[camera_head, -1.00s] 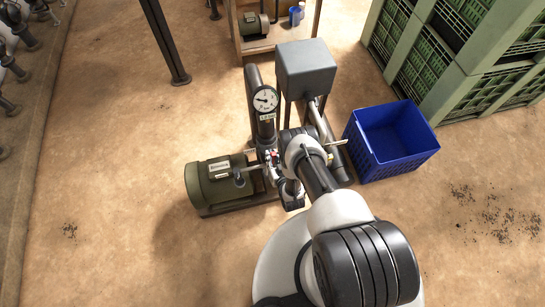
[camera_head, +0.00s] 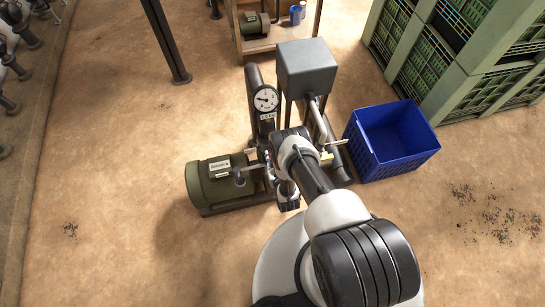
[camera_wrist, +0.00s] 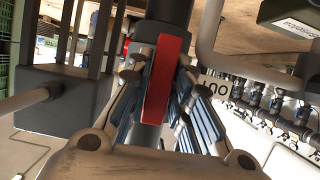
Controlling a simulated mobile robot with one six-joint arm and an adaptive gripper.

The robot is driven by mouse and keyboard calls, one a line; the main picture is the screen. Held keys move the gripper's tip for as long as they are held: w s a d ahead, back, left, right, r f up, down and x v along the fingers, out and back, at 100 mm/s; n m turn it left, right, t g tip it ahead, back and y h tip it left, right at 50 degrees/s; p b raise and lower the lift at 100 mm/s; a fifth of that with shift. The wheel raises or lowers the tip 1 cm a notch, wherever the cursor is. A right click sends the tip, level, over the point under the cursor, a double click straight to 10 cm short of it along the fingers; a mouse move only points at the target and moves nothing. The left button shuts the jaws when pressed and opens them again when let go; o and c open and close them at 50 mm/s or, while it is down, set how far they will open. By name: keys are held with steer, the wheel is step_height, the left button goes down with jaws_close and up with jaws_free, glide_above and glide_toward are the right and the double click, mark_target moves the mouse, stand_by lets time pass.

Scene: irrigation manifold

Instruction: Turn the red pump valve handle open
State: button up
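The red valve handle (camera_wrist: 165,80) is a flat bar in the wrist view, standing out toward the camera. My gripper (camera_wrist: 164,66) has its two blue-padded fingers on either side of it. The fingers are apart, with narrow gaps beside the bar; firm contact is not visible. In the head view my wrist hides the handle and most of the gripper (camera_head: 268,157), between the green pump motor (camera_head: 222,180) and the grey box on posts (camera_head: 305,68).
A pressure gauge (camera_head: 266,99) stands on the black pipe behind my gripper. A blue crate (camera_head: 405,165) is on the floor to the right, with stacked green crates (camera_head: 440,55) behind. A wooden bench (camera_head: 275,43) stands at the back.

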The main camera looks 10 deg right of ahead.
steer(key=o, duration=0.4)
steer(key=shift+c, duration=0.2)
steer(key=v, duration=0.7)
steer(key=shift+s, duration=0.25)
steer(key=shift+r, duration=0.1)
